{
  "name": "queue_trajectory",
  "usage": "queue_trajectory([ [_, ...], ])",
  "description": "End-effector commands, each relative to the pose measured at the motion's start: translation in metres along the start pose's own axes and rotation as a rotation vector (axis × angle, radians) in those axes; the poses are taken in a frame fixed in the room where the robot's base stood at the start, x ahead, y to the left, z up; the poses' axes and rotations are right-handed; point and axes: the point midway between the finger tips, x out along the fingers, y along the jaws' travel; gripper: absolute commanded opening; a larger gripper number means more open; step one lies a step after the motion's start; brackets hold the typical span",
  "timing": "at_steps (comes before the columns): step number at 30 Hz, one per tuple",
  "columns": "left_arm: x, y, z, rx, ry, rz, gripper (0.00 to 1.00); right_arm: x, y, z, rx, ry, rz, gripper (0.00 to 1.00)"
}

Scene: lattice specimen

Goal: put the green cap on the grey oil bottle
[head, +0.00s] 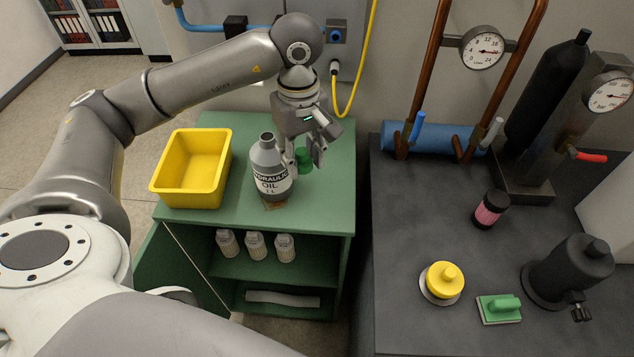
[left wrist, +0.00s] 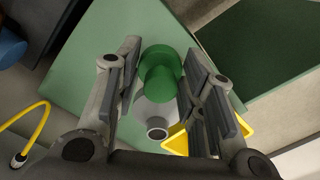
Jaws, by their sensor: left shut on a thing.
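My left gripper (head: 305,159) is just right of the bottle and shut on the green cap (head: 304,154). The cap is apart from the bottle's mouth. In the left wrist view the cap (left wrist: 160,70) sits between the two fingers, and the grey bottle (left wrist: 157,125) shows past it with its open mouth. The fingers hide part of the cap in the head view. My right gripper is not in view.
A yellow bin (head: 192,195) stands left of the bottle on the cabinet top (head: 325,205). Several small bottles (head: 256,246) stand on the shelf below.

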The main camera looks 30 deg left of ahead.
Motion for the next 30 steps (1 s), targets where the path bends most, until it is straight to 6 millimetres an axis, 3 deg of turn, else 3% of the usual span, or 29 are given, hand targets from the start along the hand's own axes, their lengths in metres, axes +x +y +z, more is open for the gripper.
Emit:
queue_trajectory([
  [1,-0.015,-0.001,-0.017,0.019,0.0,-0.001,0.27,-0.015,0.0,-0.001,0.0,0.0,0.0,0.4],
  [6,-0.037,-0.007,-0.067,0.126,0.002,0.0,0.27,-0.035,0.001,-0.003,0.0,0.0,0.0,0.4],
  [12,-0.053,-0.017,-0.107,0.219,0.005,-0.001,0.27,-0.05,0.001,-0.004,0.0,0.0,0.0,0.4],
  [20,-0.053,-0.022,-0.122,0.259,0.006,-0.002,0.27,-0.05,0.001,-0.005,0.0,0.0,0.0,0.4],
  [30,-0.025,-0.022,-0.121,0.258,0.007,-0.001,0.27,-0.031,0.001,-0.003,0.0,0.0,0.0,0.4],
])
